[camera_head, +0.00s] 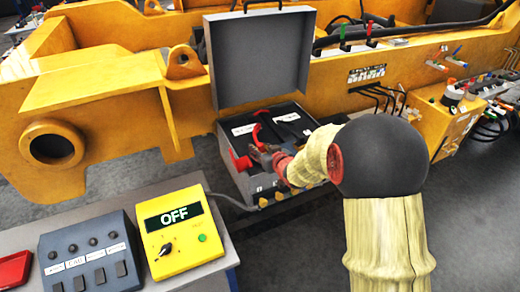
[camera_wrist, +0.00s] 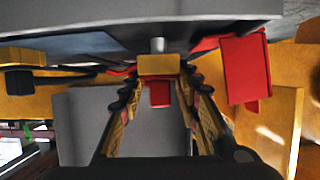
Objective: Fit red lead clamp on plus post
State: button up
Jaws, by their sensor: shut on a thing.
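An open grey battery box (camera_head: 232,150) stands beside the yellow frame, with white-labelled parts inside. My gripper (camera_head: 262,154) reaches into its left front part. In the wrist view, my gripper (camera_wrist: 158,98) has its fingers closed about the red grip (camera_wrist: 159,94) of the red lead clamp, whose brass block (camera_wrist: 158,65) sits between the fingertips. A short grey post (camera_wrist: 157,45) meets the brass block in the picture; I cannot tell whether the block is around it or only against it. A curved red lead (camera_head: 257,132) shows behind my gripper. The post is hidden in the head view.
A red block (camera_wrist: 245,68) stands close right of the fingers in the wrist view. The box's raised lid (camera_head: 258,55) stands behind. A yellow unit reading OFF (camera_head: 180,232) and a grey switch box (camera_head: 88,258) are on the front left bench.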

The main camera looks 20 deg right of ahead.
jog(key=shift+f+b, duration=0.75)
jog(key=shift+f, duration=0.25)
jog(key=o, duration=1.3)
jog(key=shift+c, duration=0.2)
jog(key=shift+o, duration=0.4)
jog(key=shift+s, duration=0.1)
jog(key=v, duration=1.1)
jog(key=shift+s+r, duration=0.2)
jog(key=shift+s, duration=0.15)
